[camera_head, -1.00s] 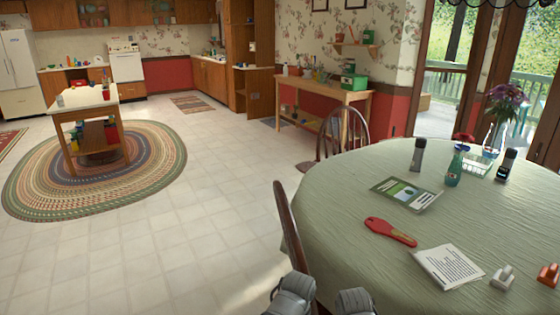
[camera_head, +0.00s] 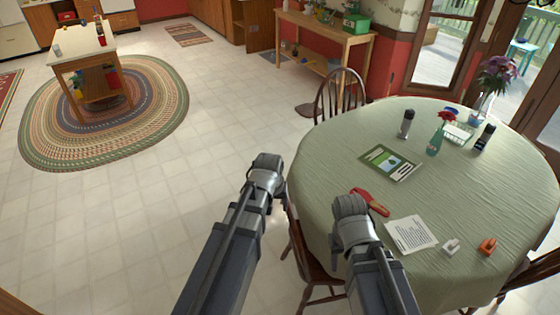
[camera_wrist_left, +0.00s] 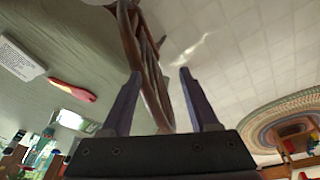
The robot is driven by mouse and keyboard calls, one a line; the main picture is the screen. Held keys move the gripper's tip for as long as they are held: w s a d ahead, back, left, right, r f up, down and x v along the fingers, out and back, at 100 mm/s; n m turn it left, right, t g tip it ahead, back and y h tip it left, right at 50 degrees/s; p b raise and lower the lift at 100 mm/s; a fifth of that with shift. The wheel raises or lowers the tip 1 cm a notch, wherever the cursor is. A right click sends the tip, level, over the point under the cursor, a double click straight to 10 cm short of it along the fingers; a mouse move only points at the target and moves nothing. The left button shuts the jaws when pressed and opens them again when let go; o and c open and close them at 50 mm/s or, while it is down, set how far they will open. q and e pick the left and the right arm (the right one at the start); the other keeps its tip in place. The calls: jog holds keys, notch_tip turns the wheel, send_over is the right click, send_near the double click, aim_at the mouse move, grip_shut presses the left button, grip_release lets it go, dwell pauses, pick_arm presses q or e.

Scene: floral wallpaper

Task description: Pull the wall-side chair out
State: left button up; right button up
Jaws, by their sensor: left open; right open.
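A brown wooden chair with a spindle back (camera_head: 341,95) stands at the table's far left edge, on the side nearer the red wall. A second brown chair (camera_head: 316,268) stands at the near left edge, partly hidden by my right arm. My left gripper (camera_head: 268,160) is over the floor left of the table; its fingers are hard to see there. In the left wrist view my left gripper (camera_wrist_left: 158,92) is open, with brown chair-back wood (camera_wrist_left: 148,70) showing between its fingers; contact cannot be told. My right gripper (camera_head: 347,203) is open and empty beside the table's left part.
The round table (camera_head: 330,160) has a green cloth and holds a booklet (camera_head: 388,163), a red-handled item (camera_head: 371,203), papers (camera_head: 411,235), bottles and flowers. Another chair (camera_head: 535,275) is at lower right. A wooden side table (camera_head: 325,35) stands behind.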

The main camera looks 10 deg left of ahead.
pick_arm(q)
jog(key=w+a+r+n+t+p, duration=0.1)
jog(key=w+r+n, duration=0.1)
jog(key=w, duration=0.4)
jog(key=w+a+r+n+t+p, duration=0.1)
jog(key=w+r, duration=0.2)
jog(key=w, duration=0.2)
jog(key=b+x, duration=0.7)
jog(key=x, duration=0.1)
jog(key=shift+w+f+b, duration=0.1)
jog(key=shift+f+b, duration=0.05)
jog(key=shift+b, duration=0.25)
pick_arm(e)
notch_tip(320, 180, down, 4)
jog(key=shift+f, duration=0.1)
pick_arm(q)
grip_shut()
